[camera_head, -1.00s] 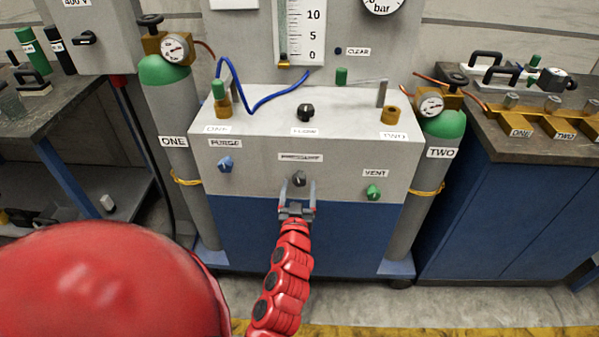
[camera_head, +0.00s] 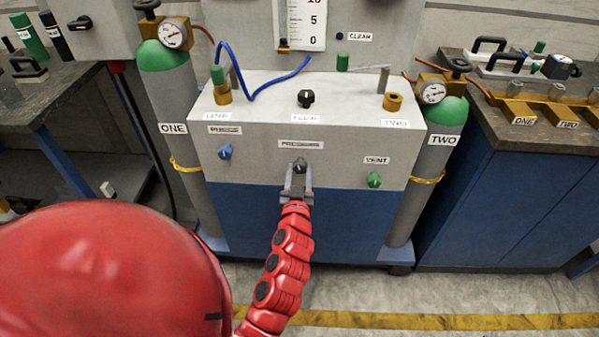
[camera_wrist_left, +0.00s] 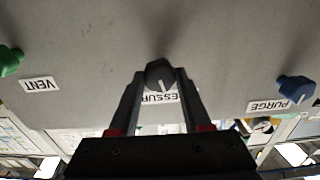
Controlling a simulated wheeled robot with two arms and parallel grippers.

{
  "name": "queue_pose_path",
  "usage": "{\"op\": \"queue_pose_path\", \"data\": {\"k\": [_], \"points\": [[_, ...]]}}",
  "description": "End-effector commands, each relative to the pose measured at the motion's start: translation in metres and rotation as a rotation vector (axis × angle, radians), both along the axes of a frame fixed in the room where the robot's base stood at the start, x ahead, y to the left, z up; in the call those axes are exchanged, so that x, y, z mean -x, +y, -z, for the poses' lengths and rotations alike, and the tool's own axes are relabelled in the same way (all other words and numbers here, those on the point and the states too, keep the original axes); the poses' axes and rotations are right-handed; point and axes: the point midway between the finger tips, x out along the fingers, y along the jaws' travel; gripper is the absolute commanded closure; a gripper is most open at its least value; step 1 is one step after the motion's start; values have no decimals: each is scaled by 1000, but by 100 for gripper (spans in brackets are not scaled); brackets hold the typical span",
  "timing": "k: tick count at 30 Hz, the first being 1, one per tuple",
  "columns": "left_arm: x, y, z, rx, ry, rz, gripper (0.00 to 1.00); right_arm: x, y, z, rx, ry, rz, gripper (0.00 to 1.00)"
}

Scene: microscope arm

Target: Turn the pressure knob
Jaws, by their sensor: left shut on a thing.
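The pressure knob (camera_head: 300,166) is a dark grey knob with a light pointer line on the front face of the white panel, under the "PRESSURE" label (camera_head: 300,145). My left gripper (camera_head: 299,172) reaches up to it from below, with one finger on each side, shut on the knob. In the left wrist view, which is upside down, the knob (camera_wrist_left: 160,76) sits between the fingertips, and its pointer line shows. The fingers partly cover the label there. My right gripper is not in view.
A blue purge knob (camera_head: 225,152) is to the left and a green vent knob (camera_head: 374,180) to the right. A black flow knob (camera_head: 306,98) is on the panel top. Gas cylinders ONE (camera_head: 172,110) and TWO (camera_head: 443,125) flank the panel.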

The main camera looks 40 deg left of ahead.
Motion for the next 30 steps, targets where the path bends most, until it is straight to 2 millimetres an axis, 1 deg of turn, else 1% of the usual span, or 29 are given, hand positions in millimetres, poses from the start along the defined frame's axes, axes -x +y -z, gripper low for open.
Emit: {"op": "queue_pose_path", "data": {"k": [3,5,8,15,16,20,21,30], "points": [[0,0,3,-69,39,0,100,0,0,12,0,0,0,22],[0,0,2,-110,62,0,100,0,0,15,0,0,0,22],[0,-1,0,-145,83,2,100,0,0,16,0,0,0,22],[0,-1,-1,-145,85,1,100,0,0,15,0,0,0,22],[0,-1,-1,-145,85,1,46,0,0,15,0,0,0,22],[0,-1,-1,-144,86,1,23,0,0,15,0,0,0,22],[0,0,-1,-144,86,1,22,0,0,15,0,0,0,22],[1,-2,0,-143,86,1,22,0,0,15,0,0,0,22]]}}
